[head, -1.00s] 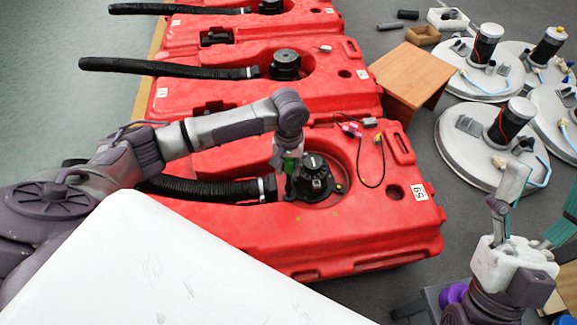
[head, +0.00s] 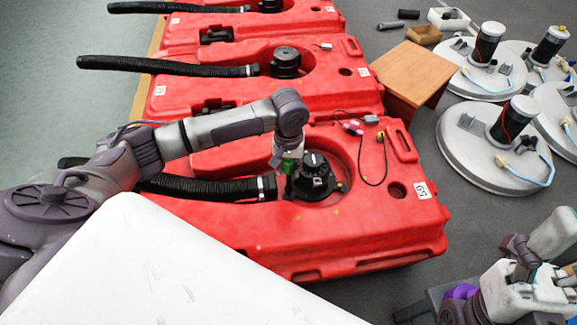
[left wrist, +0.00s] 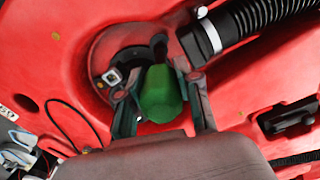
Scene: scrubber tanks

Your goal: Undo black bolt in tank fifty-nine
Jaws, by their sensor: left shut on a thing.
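Red tank fifty-nine (head: 350,235) lies in front of me, its "59" label (head: 422,191) at the right end. A black motor unit (head: 316,170) sits in its round recess. My left gripper (head: 288,172) is over the recess's left side, at the motor's edge. In the left wrist view its two fingers are shut on a green tool (left wrist: 160,95), which has a dark shaft-like part beyond it. The black bolt cannot be made out; the tool and fingers cover that spot. My right gripper (head: 545,262) is at the lower right, away from the tank, its fingers unclear.
A black hose (head: 215,189) joins the motor from the left and also shows in the left wrist view (left wrist: 265,20). More red tanks (head: 250,95) stand behind. A wooden stool (head: 410,72) and round grey tank lids (head: 490,150) stand at right. A white surface (head: 160,270) fills the lower left.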

